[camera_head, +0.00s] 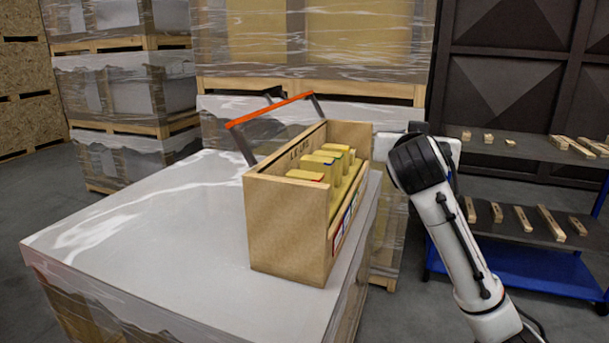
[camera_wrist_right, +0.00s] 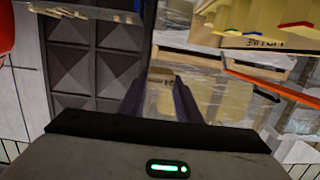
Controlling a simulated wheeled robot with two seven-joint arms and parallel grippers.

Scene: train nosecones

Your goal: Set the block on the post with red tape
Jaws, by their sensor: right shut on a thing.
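An open wooden box (camera_head: 288,223) stands on the wrapped pallet top, holding several yellow posts. The nearest post has red tape (camera_head: 305,176) at its top; a post with blue tape (camera_head: 318,163) stands just behind it, and others follow. In the right wrist view the posts appear at upper right, with red tape (camera_wrist_right: 297,25) at the edge. My right gripper (camera_wrist_right: 158,82) is shut on the block, beside the box on its right; the block is hard to make out between the fingers. The head view hides the fingers behind my arm. My left gripper is not in view.
An orange-red handle bar (camera_head: 270,108) rises by the box's left side. The wrapped pallet top (camera_head: 130,225) is clear to the left. A blue-framed shelf cart (camera_head: 530,265) with several wooden pieces stands at right. Wrapped pallet stacks (camera_head: 125,100) stand behind.

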